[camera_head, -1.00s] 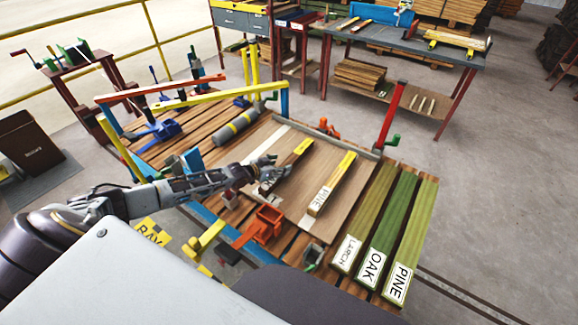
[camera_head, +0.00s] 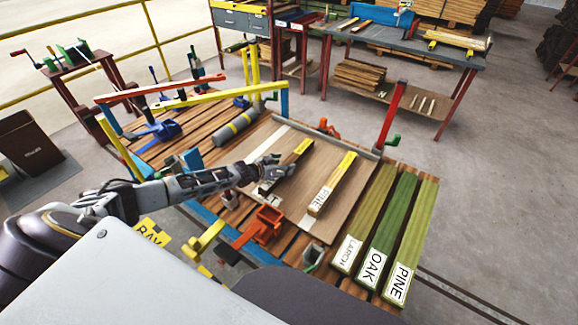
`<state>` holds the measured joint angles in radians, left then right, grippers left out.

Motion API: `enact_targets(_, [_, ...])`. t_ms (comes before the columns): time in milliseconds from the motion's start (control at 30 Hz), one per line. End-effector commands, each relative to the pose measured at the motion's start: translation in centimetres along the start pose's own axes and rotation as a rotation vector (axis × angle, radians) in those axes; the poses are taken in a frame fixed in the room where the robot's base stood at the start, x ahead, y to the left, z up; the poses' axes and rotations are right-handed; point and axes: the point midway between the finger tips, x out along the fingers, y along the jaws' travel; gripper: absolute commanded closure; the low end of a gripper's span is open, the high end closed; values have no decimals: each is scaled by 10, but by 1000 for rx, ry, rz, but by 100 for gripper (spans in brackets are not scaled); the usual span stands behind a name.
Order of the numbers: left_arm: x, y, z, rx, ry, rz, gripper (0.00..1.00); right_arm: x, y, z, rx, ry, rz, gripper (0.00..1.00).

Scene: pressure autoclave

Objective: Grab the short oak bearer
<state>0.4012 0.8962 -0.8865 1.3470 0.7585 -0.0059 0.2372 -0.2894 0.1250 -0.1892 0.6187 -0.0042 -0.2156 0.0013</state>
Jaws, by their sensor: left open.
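A short dark bearer with a yellow end (camera_head: 301,149) lies on the pale board (camera_head: 285,207) in the middle of the bench. Its near part is hidden by my left gripper (camera_head: 278,166), so I cannot read a label on it. My left gripper is open at the bearer, over its middle; I cannot tell whether it touches. A second short bearer, labelled PINE (camera_head: 333,184), lies to the right on the same board. A long green bearer labelled OAK (camera_head: 396,222) lies at the bench's right side. My right gripper is not in view.
Long bearers labelled LARCH (camera_head: 367,216) and PINE (camera_head: 412,238) flank the long oak one. An orange clamp (camera_head: 262,224) stands left of the board's near edge. A grey cylinder (camera_head: 237,126) lies behind my left arm. A red post (camera_head: 392,114) rises at the back right.

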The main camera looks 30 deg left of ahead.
Motion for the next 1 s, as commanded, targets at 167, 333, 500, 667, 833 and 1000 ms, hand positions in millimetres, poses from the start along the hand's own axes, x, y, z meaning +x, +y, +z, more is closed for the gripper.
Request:
enact_targets(167, [10,-1,-1,0,1,0,31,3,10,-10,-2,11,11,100])
enact_targets(333, [20,0,-1,0,2,1,31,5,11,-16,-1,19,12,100])
enact_targets(500, [27,-1,-1,1,1,0,31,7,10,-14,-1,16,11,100])
enact_targets(667, [30,-1,-1,1,1,0,31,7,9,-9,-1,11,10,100])
enact_targets(833, [30,-1,-1,0,0,0,31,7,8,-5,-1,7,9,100])
enact_targets(1000, [30,-1,-1,0,0,0,31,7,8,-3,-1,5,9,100])
